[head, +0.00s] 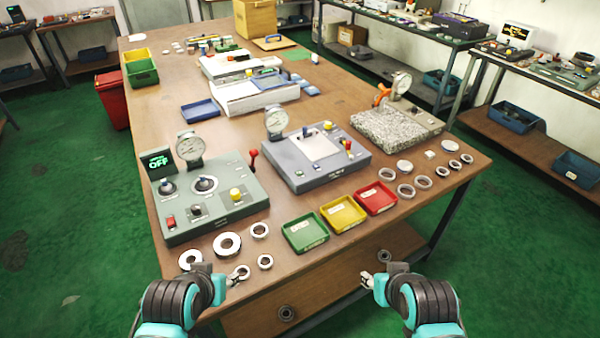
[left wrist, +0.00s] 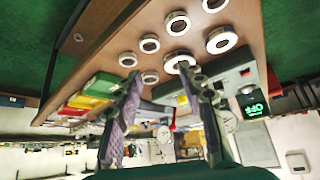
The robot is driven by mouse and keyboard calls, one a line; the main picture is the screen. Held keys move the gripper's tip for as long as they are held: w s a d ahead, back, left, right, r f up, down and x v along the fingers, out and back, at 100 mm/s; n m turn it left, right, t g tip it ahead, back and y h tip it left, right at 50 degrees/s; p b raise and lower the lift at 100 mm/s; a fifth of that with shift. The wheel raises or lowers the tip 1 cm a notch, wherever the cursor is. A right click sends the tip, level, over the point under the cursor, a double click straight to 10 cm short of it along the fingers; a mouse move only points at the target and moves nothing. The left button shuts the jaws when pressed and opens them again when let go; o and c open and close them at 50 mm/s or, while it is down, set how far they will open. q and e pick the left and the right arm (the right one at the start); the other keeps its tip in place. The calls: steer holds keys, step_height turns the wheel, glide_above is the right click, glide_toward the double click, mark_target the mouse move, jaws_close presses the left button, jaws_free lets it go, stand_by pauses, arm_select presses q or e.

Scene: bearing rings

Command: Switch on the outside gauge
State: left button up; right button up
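The grey-green gauge station (head: 215,205) stands at the left front of the table. Its small dark screen (head: 158,161) shows green text reading OFF, and a round dial (head: 190,147) stands at its back. On its top are a red switch (head: 170,222), a yellow button (head: 236,194), knobs and a red-tipped lever (head: 253,158). The screen also shows in the left wrist view (left wrist: 253,105). My left gripper (left wrist: 157,76) is open and empty, by the table's front edge near the rings. My right gripper (head: 369,280) is in front of the table; its opening is unclear.
Several metal rings (head: 228,244) lie between the station and the front edge. Green (head: 305,233), yellow (head: 343,213) and red (head: 376,197) trays sit to the right. A blue-grey gauge station (head: 306,170) and a granite plate (head: 392,130) with a gauge stand further right.

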arm_select(q)
steer(key=shift+s+a, duration=0.1)
steer(key=shift+a, duration=0.05)
jaws_close()
stand_by(1.1)
